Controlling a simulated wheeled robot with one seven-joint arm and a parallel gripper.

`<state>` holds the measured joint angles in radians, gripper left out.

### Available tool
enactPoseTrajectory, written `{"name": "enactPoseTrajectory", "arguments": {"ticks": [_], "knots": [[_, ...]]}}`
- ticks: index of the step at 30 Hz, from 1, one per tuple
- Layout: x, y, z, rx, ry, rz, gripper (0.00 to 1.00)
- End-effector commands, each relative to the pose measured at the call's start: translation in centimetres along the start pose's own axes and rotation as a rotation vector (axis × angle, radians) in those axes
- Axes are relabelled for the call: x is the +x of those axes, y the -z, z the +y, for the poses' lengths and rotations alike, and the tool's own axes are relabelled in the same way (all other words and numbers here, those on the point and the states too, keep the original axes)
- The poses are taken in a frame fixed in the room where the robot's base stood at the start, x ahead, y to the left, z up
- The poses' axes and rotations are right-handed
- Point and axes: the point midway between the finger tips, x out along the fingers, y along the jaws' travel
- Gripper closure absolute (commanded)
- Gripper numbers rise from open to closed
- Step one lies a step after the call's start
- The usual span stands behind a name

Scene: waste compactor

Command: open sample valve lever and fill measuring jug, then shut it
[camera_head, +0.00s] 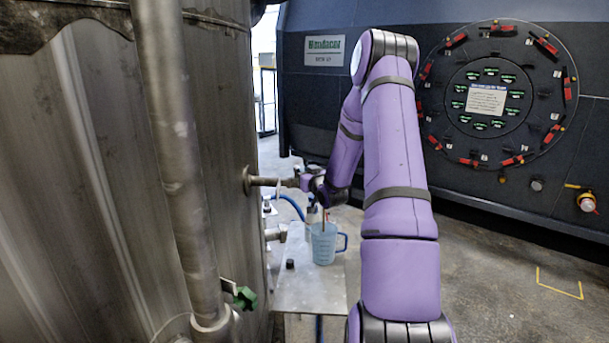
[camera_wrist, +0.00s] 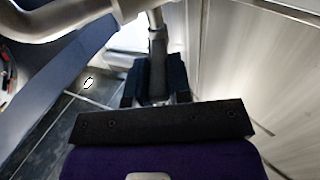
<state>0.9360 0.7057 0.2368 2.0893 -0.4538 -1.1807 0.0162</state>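The measuring jug (camera_head: 323,246), translucent blue with a handle on its right, stands upright on a small metal table beside the tank. A sample pipe (camera_head: 268,181) sticks out of the tank wall above and left of the jug. My gripper (camera_head: 315,186) is at the pipe's outer end, above the jug. In the wrist view my gripper's two dark fingers (camera_wrist: 156,82) stand on either side of a grey metal stem (camera_wrist: 157,48). Whether they press on it is unclear. The valve lever cannot be made out clearly. The jug's fill level cannot be told.
The large metal tank (camera_head: 85,180) fills the left, with a vertical pipe (camera_head: 172,130) in front. A green-handled valve (camera_head: 245,297) is low down. A small dark object (camera_head: 290,264) lies on the metal table (camera_head: 305,292). Open floor lies right of it, before a dark machine (camera_head: 400,140).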

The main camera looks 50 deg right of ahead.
Motion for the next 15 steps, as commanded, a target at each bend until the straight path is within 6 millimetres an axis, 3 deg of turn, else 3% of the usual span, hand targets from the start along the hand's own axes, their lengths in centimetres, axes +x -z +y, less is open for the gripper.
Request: {"name": "enactPoseTrajectory", "arguments": {"ticks": [2, 15], "knots": [[-0.01, 0.00, 0.00, 0.000, 0.000, 0.000, 1.00], [0.02, 0.00, -0.54, -0.001, -0.056, 0.000, 1.00]]}}
